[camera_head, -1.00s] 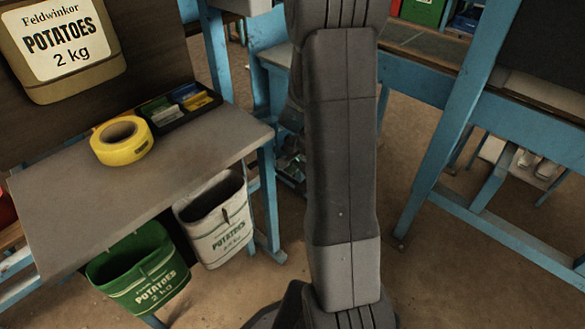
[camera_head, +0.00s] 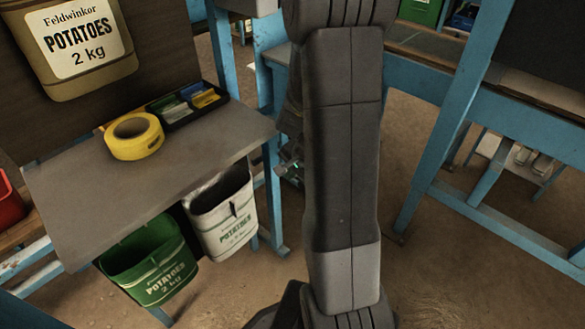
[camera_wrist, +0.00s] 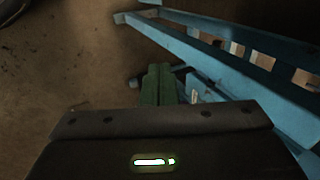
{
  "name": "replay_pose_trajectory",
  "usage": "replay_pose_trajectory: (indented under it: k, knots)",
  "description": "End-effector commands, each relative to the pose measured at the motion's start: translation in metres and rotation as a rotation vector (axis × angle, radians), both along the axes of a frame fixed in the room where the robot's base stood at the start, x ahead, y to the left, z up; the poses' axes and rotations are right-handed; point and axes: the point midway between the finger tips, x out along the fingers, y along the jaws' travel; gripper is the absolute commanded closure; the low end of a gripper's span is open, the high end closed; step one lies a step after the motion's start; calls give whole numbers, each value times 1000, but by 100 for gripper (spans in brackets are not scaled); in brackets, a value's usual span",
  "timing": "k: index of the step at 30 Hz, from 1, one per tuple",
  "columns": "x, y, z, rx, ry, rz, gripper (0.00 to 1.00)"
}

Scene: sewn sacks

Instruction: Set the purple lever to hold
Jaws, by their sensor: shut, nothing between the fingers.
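No purple lever shows in either view. My gripper (camera_wrist: 158,86) is in the wrist view, its two dark green fingers pressed together with nothing between them. It points down over the brown floor, beside blue frame bars. In the head view my upright arm fills the middle and the gripper cannot be made out clearly.
A grey table (camera_head: 90,205) at the left carries a yellow tape roll (camera_head: 134,136) and a black tray (camera_head: 173,118). A green sack (camera_head: 150,268) and a white sack (camera_head: 224,222) hang below it. A blue frame (camera_head: 440,150) stands at the right. Floor between is open.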

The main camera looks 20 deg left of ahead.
Motion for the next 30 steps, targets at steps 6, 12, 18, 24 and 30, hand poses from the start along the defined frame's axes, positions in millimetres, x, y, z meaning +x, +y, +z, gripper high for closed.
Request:
replay_pose_trajectory:
  k: [6, 12, 18, 24, 30]
  knots:
    - [-38, -2, 15, 0, 1, 3, 100]
    - [-61, -4, 22, 0, 0, 2, 100]
    - [-67, -5, 23, 0, 0, -1, 100]
    - [-67, -5, 23, 0, 0, -1, 100]
    - [-60, -4, 19, 0, 0, -1, 100]
